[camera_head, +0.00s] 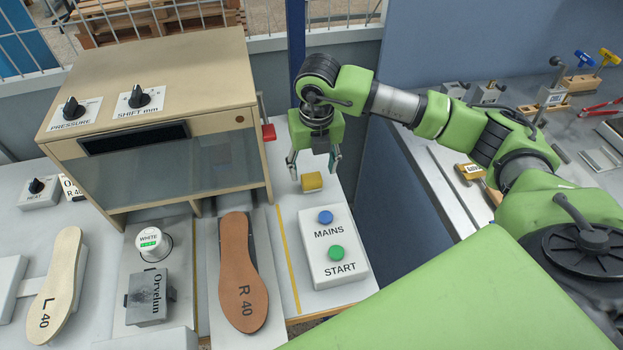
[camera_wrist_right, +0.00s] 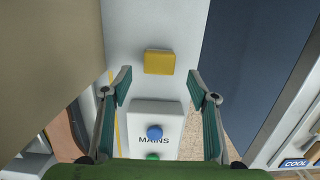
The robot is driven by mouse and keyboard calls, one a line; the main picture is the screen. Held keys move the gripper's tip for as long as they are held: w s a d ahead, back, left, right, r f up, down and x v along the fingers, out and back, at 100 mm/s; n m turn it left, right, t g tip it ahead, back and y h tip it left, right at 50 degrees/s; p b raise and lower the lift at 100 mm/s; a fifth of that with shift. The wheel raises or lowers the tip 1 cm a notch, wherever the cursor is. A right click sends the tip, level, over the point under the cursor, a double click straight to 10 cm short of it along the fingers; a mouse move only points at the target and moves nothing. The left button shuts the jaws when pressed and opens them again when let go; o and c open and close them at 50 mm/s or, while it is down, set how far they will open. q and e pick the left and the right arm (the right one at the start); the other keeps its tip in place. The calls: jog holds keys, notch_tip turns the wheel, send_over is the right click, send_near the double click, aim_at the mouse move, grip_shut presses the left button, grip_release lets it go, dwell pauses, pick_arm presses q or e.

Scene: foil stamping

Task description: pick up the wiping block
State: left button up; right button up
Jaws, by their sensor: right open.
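The wiping block appears to be the small yellow block (camera_head: 312,182) on the white table, just behind the button box. It also shows in the right wrist view (camera_wrist_right: 159,62), ahead of the fingers and roughly centred between them. My right gripper (camera_head: 314,167) is open and empty, pointing down close above the block in the head view. In the right wrist view its two fingers (camera_wrist_right: 161,85) stand wide apart, with nothing between them. My left gripper is not in view.
The button box (camera_head: 350,265) with blue MAINS and green START buttons stands in front of the block. The beige stamping machine (camera_head: 160,110) rises to the left, with a red part (camera_head: 269,132) at its side. A brown R 40 insole (camera_head: 243,270) lies left of the box.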

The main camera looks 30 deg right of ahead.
aim_at(311, 177)
jog(key=shift+w+f, duration=0.1)
jog(key=shift+f, duration=0.2)
jog(key=f, duration=0.1)
jog(key=f+p, duration=0.2)
jog(key=f, duration=0.1)
jog(key=shift+w, duration=0.35)
jog(key=shift+w+f, duration=0.15)
jog(key=shift+f, duration=0.4)
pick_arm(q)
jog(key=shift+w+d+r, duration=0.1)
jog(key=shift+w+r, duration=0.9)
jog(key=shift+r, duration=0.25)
pick_arm(e)
jog(key=c, duration=1.1)
